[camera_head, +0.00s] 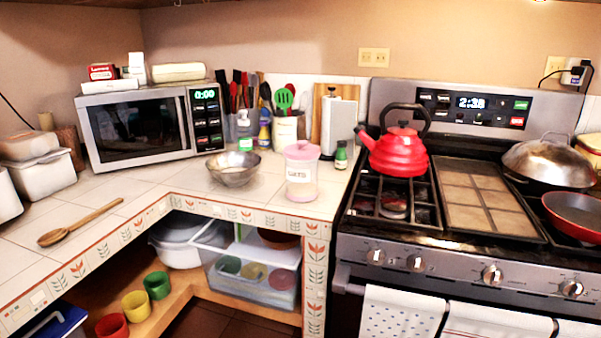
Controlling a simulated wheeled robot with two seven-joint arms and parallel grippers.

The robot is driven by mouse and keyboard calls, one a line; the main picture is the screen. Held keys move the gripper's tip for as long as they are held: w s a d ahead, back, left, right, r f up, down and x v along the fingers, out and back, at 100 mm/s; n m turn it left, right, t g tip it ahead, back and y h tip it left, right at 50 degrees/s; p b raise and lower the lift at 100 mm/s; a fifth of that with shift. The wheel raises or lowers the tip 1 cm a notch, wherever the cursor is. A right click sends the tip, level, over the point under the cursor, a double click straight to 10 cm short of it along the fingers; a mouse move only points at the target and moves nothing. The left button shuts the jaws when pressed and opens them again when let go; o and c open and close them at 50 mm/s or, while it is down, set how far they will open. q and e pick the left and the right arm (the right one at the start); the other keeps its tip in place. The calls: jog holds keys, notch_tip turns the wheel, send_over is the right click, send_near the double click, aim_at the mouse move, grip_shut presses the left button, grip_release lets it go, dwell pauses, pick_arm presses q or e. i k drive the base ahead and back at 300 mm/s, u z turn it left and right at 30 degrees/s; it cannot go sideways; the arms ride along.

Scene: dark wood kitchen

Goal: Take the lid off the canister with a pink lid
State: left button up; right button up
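The canister (301,184) stands upright on the tiled counter, near the corner just left of the stove. It has a see-through pinkish body with a white label. Its pink lid (301,150) sits on top, with a small knob in the middle. Neither of my grippers shows in the head view.
A metal bowl (233,168) stands left of the canister and a small green-capped bottle (341,155) right of it. Utensil holders (287,130) stand behind. A red kettle (398,150) is on the stove. A wooden spoon (78,224) lies on the left counter. Counter front is clear.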

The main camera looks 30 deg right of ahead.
aim_at(302, 152)
jog(key=u, duration=2.8)
jog(key=k, duration=1.15)
jog(key=z, duration=2.3)
jog(key=i, duration=0.45)
